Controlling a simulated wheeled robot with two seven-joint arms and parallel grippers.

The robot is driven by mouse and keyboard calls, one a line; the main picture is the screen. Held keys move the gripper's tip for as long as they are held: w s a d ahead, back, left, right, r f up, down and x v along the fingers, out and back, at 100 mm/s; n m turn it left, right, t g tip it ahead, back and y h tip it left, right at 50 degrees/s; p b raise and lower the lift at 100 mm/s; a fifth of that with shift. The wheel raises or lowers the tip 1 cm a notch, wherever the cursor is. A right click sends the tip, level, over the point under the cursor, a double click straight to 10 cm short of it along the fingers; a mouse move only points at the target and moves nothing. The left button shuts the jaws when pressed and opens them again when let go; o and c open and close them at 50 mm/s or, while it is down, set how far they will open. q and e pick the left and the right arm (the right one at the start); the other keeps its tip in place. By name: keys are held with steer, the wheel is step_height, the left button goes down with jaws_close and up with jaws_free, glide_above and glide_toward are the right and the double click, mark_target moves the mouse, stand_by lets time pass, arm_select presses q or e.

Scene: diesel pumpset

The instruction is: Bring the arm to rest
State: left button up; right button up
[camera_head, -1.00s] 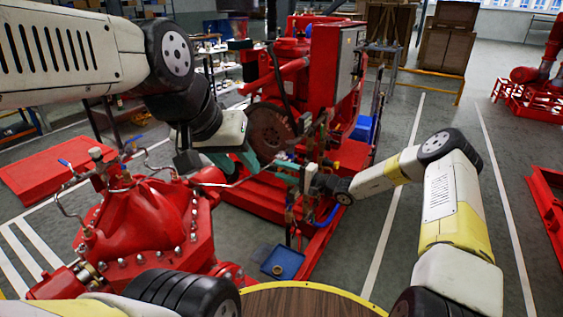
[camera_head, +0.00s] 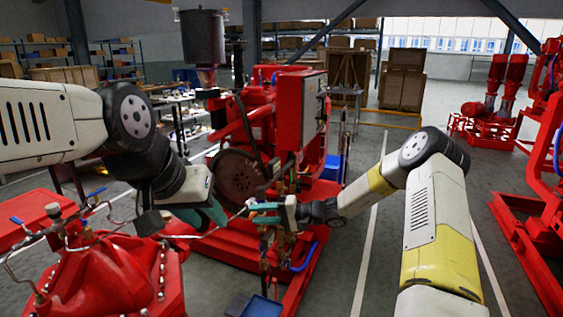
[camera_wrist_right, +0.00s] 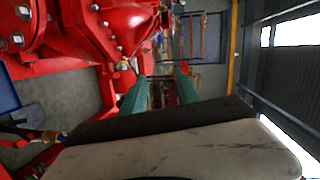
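My left arm comes in from the left in the head view. Its gripper (camera_head: 214,214) has teal fingers pointing down and right, in front of the red pumpset (camera_head: 262,140); their gap cannot be made out. My right arm reaches in from the right with a raised elbow. Its gripper (camera_head: 262,212) points left, close to the left gripper's fingertips; whether they touch cannot be told. In the right wrist view, the two teal fingers of the right gripper (camera_wrist_right: 158,88) stand apart, with nothing visibly held between them.
A red pump casing (camera_head: 112,280) with thin pipes stands at the lower left. Red pump frames (camera_head: 535,240) stand at the right. A blue tray (camera_head: 262,306) lies low in the middle. Wooden crates (camera_head: 403,82) stand at the back. Grey floor is clear right of my right arm.

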steer(key=s+d+r+t+h, duration=0.1)
steer(key=s+d+r+h, duration=0.3)
steer(key=s+d+r, duration=0.3)
steer(key=s+d+r+n+t+h, duration=0.1)
steer(key=s+d+r+h, duration=0.4)
steer(key=s, duration=0.9)
steer(key=s+d+r+t+h, duration=0.1)
steer(key=s+d+r+h, duration=0.3)
steer(key=s+d+r, duration=0.5)
steer(key=s+d, duration=0.1)
steer(key=s, duration=0.1)
steer(key=shift+s+r+n+h, duration=0.3)
steer(key=shift+r+n, duration=0.05)
steer(key=shift+n, duration=0.05)
